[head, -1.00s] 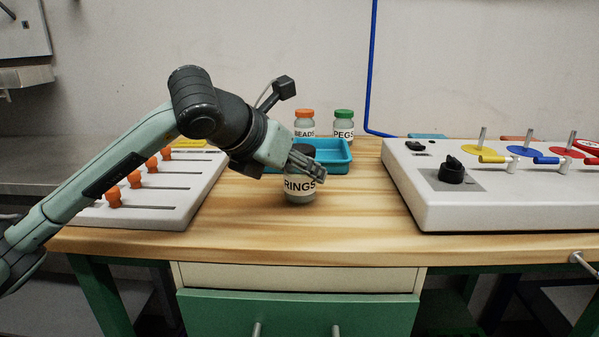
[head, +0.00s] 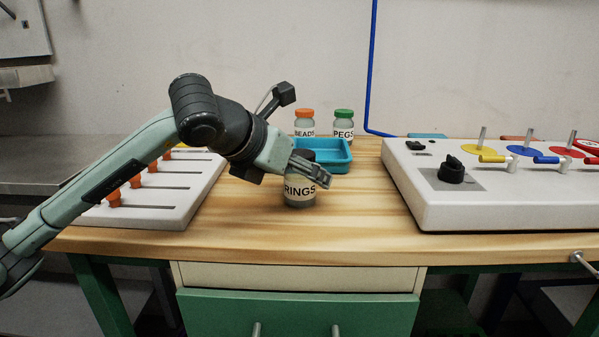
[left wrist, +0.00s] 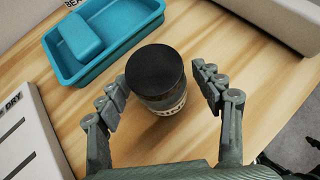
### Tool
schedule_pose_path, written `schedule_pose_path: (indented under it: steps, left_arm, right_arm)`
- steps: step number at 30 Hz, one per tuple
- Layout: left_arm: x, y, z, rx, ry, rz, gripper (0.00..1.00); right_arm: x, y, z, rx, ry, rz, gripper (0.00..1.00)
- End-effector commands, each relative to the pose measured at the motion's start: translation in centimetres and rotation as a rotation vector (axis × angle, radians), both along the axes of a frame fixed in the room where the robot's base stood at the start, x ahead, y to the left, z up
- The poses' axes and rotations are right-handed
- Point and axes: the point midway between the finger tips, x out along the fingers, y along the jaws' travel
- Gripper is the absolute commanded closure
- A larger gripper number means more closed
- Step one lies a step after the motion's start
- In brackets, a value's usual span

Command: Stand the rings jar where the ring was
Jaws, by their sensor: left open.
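The rings jar (head: 299,192), clear with a dark lid and a white RINGS label, stands upright on the wooden table near its front middle. In the left wrist view its black lid (left wrist: 156,72) shows from above, with part of the label below. My left gripper (head: 312,170) reaches over the jar from the left. In the left wrist view the gripper (left wrist: 160,80) is open, one finger on each side of the jar, with a visible gap at the right finger. Contact at the left finger is hard to tell. No loose ring shows. My right gripper is out of view.
A blue tray (head: 341,165) lies behind the jar. The beads jar (head: 304,124) and pegs jar (head: 343,125) stand at the back. A white slotted panel (head: 165,208) is left, a white control box (head: 500,215) right. Bare table (head: 365,205) lies right of the jar.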

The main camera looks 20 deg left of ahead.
Motion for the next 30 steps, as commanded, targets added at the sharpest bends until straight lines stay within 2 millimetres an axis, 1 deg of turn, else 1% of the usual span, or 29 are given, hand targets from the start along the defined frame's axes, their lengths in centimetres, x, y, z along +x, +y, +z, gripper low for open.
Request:
schedule_pose_path:
  steps: [4, 12, 15, 18, 23, 30]
  left_arm:
    - [-1.3, 0.5, 1.3, 0.000, -0.004, 0.002, 0.33]
    - [-5.8, 1.9, 4.9, 0.002, -0.006, 0.001, 0.33]
    - [-7.2, 2.3, 5.9, 0.002, -0.005, 0.001, 0.33]
    - [-8.2, 2.5, 6.7, 0.000, -0.003, 0.001, 0.33]
    - [-9.1, 2.8, 7.3, 0.001, -0.001, 0.000, 0.33]
    - [-9.2, 2.8, 7.3, 0.000, 0.000, 0.000, 0.33]
  right_arm:
    - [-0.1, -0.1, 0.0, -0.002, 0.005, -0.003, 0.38]
    - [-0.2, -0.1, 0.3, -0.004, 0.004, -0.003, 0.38]
    - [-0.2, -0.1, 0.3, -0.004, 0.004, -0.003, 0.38]
    - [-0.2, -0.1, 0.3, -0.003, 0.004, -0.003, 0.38]
    - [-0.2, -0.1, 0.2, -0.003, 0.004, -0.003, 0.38]
    - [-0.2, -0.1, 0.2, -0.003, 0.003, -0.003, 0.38]
